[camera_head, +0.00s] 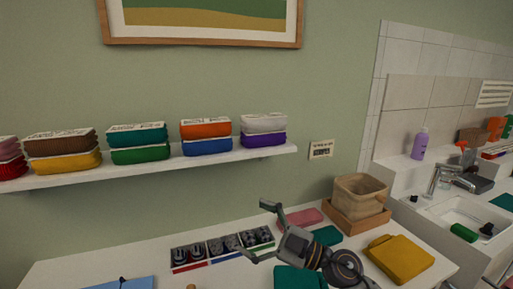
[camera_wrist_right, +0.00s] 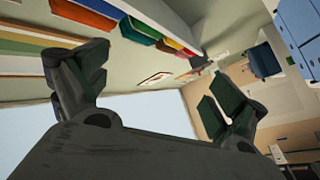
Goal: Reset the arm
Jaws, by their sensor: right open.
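My right gripper (camera_head: 258,232) is open and empty above the white table (camera_head: 70,270) in the head view. Its two spread fingers also show in the right wrist view (camera_wrist_right: 165,90), with nothing between them. My right arm reaches in from the bottom of the head view. My left gripper is not in view.
A wall shelf (camera_head: 150,172) holds folded cloths in several colours. On the table are a sectioned organizer (camera_head: 222,248), a yellow folded cloth (camera_head: 400,258), teal cloths (camera_head: 298,278), a pink cloth (camera_head: 300,218) and a fabric basket (camera_head: 360,196). A sink (camera_head: 465,215) stands at the right.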

